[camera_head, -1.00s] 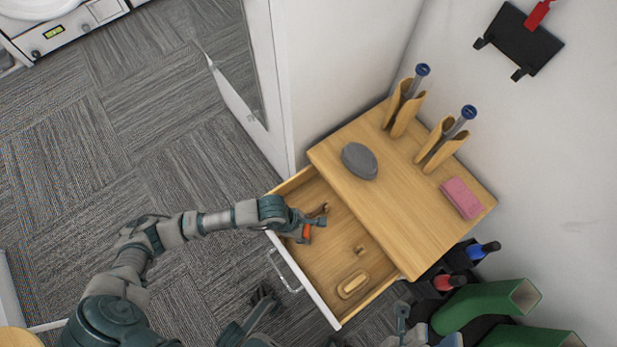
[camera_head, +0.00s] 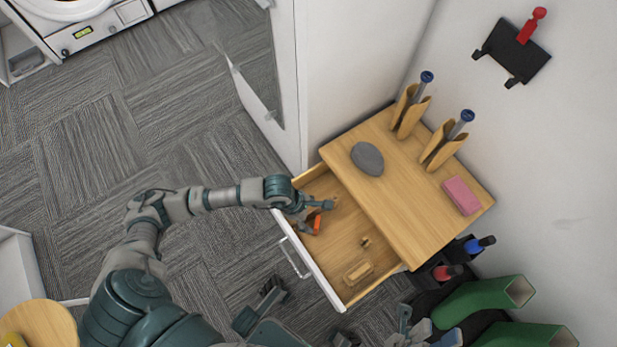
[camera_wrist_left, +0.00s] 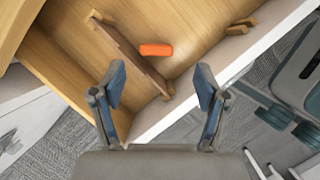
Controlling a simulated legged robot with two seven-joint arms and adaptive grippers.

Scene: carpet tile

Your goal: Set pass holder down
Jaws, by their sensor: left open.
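A small orange rectangular piece (camera_head: 317,223), which may be the pass holder, is in the open drawer (camera_head: 341,243). It also shows in the left wrist view (camera_wrist_left: 156,50), beside a long brown strip (camera_wrist_left: 135,58). I cannot tell whether the two belong together. My left gripper (camera_head: 318,209) is over the drawer's far-left end. In the left wrist view (camera_wrist_left: 160,82) its two fingers are apart, with nothing between the tips; the orange piece is beyond them. What seems to be my right gripper (camera_head: 412,326) is low in the head view, partly cut off.
The wooden top (camera_head: 400,190) above the drawer carries a grey oval (camera_head: 367,158), a pink block (camera_head: 461,196) and two wooden holders. Wooden bits (camera_head: 357,272) lie in the near drawer end. Green tubes (camera_head: 490,297) stand at right. A white wall panel rises behind.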

